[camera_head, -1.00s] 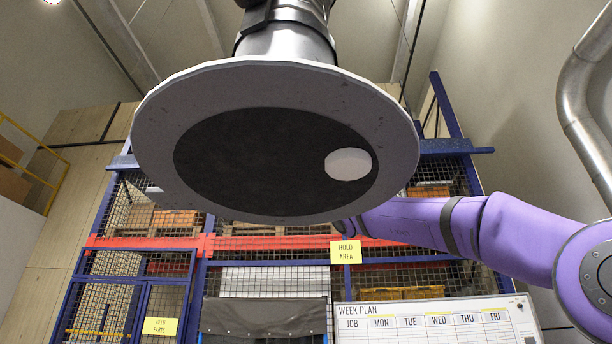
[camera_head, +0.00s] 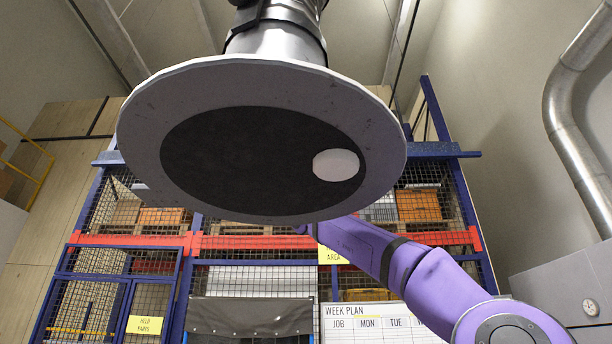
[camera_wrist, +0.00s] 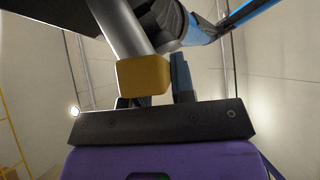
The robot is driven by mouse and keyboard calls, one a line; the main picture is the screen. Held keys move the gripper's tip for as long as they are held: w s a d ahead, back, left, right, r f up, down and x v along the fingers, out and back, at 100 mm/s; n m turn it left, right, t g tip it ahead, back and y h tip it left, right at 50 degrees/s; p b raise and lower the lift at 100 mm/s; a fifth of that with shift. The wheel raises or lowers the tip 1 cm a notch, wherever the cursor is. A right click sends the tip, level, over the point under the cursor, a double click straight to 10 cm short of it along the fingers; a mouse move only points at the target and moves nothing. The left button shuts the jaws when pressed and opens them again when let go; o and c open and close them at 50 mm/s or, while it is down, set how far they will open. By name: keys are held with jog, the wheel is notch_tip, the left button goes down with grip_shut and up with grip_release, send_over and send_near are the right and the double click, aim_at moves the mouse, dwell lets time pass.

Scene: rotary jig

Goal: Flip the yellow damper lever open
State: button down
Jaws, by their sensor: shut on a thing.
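The yellow lever (camera_wrist: 143,76) shows in the wrist view as a yellow block at the end of a grey metal bar. My gripper (camera_wrist: 160,84) is shut on the yellow lever, with dark fingers partly hidden behind the block. In the head view a large round hood (camera_head: 262,82) hangs from a grey duct (camera_head: 275,40). My purple arm reaches up behind the hood's lower right rim. The hood hides my gripper and the lever in that view.
A blue rack (camera_head: 468,210) with mesh panels and orange boxes stands behind. A whiteboard (camera_head: 365,322) is low at the middle. A bent grey pipe (camera_head: 572,140) runs along the right wall. A grey cabinet (camera_head: 565,290) stands at the lower right.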

jog(key=shift+d+n+h, duration=0.1)
jog(key=shift+n+h, duration=0.3)
jog(key=c, duration=1)
grip_release()
jog(key=shift+o, duration=0.2)
jog(key=v, duration=1)
jog(key=shift+w+f, duration=0.25)
jog(key=shift+w, duration=0.05)
